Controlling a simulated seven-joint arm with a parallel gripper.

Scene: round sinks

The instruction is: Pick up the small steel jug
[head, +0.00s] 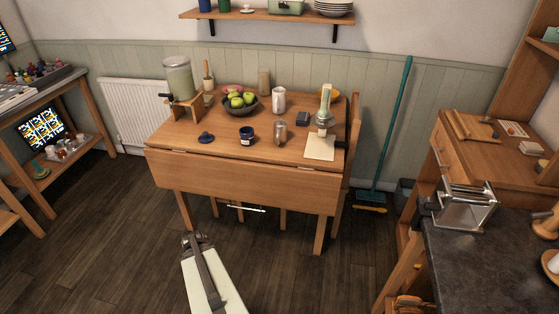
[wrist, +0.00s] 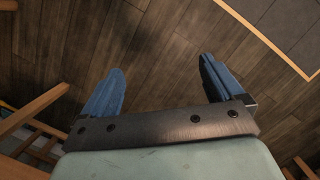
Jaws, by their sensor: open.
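A small, shiny metallic vessel (head: 280,132) stands upright near the front middle of the wooden table; it looks like the steel jug, though its handle and spout are too small to make out. A taller pale, silvery container (head: 279,99) stands behind it. My gripper (wrist: 160,65) shows in the wrist view with its two blue fingers wide apart and nothing between them. In the head view my arm is low in front of the table, well apart from the vessel.
The table (head: 240,170) also holds a dark blue mug (head: 247,136), a dark lid-like item (head: 206,138), a bowl of green apples (head: 240,104), a drink dispenser (head: 178,80) and a pale green upright device (head: 325,110). A counter with a pasta machine (head: 465,205) stands right.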

